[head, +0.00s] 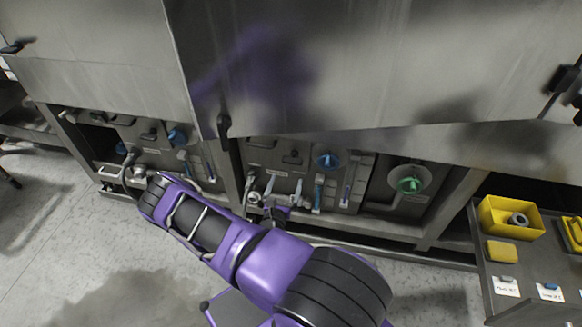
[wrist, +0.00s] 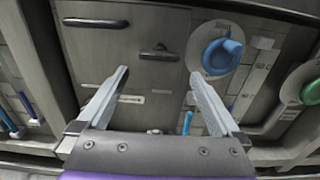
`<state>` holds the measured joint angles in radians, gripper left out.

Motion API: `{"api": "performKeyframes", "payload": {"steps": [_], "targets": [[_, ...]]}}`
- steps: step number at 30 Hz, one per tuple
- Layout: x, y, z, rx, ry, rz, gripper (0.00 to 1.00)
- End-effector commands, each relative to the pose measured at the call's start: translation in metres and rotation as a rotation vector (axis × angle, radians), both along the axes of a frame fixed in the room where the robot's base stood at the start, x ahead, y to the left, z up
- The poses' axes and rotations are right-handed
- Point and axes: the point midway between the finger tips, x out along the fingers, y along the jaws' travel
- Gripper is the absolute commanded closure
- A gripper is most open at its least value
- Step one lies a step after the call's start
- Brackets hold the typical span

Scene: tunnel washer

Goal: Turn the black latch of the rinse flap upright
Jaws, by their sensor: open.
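A small black latch (wrist: 159,54) lies sideways on a grey flap (wrist: 118,50), near the top middle of the wrist view. In the head view the black latch (head: 292,157) shows small on the middle panel, left of a blue knob. My gripper (wrist: 158,75) is open and empty, its two pale fingers spread wide. The latch appears between and beyond the fingertips, apart from them. In the head view my gripper (head: 271,198) is low in front of the middle panel, partly hidden by my purple arm. The flap's label is too small to read.
A blue knob (wrist: 221,55) on a round plate is right of the latch. A green knob (head: 410,185) is farther right. The steel housing (head: 330,70) overhangs the panels. A yellow bin (head: 509,218) stands on the right-hand table.

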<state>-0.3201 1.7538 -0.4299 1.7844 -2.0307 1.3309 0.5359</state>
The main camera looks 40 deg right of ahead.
Motion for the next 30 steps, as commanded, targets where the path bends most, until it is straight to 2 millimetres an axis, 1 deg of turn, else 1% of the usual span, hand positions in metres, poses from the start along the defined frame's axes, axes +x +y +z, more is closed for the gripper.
{"api": "performKeyframes", "payload": {"steps": [1, 3, 6, 10, 16, 24, 25, 26, 30], "targets": [[0.008, -0.01, -0.001, 0.0, -0.003, -0.003, 0.0], [0.017, -0.022, 0.0, -0.002, -0.003, -0.003, 0.0], [0.03, -0.036, -0.001, 0.001, -0.003, -0.003, 0.0], [0.043, -0.05, -0.001, 0.001, -0.002, -0.003, 0.0], [0.053, -0.061, 0.0, 0.0, -0.001, -0.001, 0.0], [0.053, -0.062, 0.0, 0.001, -0.001, -0.001, 0.0], [0.053, -0.062, 0.0, 0.001, -0.001, -0.001, 0.02], [0.053, -0.062, 0.0, 0.001, -0.001, 0.0, 0.07], [0.053, -0.062, 0.0, 0.001, -0.001, 0.0, 0.32]]}}
